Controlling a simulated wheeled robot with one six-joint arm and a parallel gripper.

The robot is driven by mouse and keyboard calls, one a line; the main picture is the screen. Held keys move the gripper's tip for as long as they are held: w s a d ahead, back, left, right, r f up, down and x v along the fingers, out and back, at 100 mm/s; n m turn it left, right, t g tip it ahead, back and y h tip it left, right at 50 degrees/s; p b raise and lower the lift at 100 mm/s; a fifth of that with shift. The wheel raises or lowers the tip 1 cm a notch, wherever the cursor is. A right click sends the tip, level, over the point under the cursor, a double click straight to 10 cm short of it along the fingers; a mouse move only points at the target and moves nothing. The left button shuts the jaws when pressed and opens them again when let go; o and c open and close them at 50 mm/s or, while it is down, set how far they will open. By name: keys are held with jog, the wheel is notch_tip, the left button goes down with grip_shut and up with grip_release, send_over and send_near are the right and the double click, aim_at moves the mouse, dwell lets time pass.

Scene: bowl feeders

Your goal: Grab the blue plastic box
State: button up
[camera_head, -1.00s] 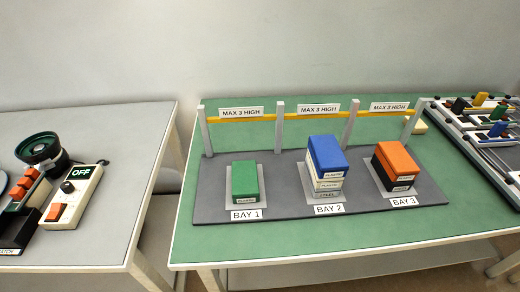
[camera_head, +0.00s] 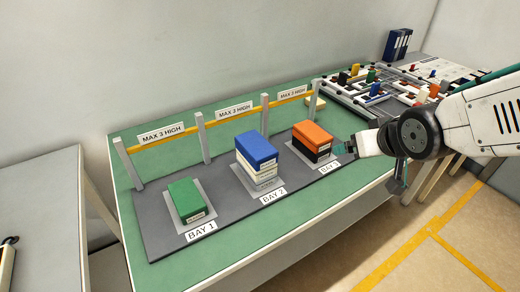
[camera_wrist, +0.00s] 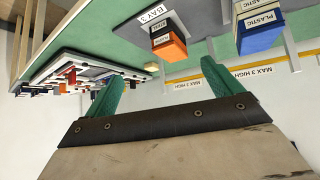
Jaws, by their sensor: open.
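The blue plastic box (camera_head: 256,146) lies on top of a stack in Bay 2, on lighter boxes (camera_head: 258,172). It also shows upside down at the upper right of the wrist view (camera_wrist: 262,40), with a "PLASTIC" label. My gripper (camera_head: 372,168) is right of Bay 3 in the head view, by the table's front edge, well apart from the blue box. In the wrist view its two green fingers (camera_wrist: 160,85) are spread with nothing between them.
An orange box (camera_head: 312,134) sits on a black one in Bay 3, between my gripper and the blue box. A green box (camera_head: 187,199) lies in Bay 1. A yellow bar (camera_head: 236,117) on grey posts runs behind the bays. A rack of coloured parts (camera_head: 385,90) stands back right.

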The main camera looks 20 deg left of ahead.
jog(key=a+f+n+y, duration=0.2)
jog(key=a+f+y, duration=0.15)
jog(key=a, duration=0.75)
jog(key=n+y, duration=0.2)
jog(key=y, duration=0.1)
send_near(258, 146)
jog(key=x, duration=0.2)
jog(key=shift+t, duration=0.4)
jog(key=x, duration=0.7)
jog(key=shift+a+f, duration=0.3)
jog(key=c, duration=1.2)
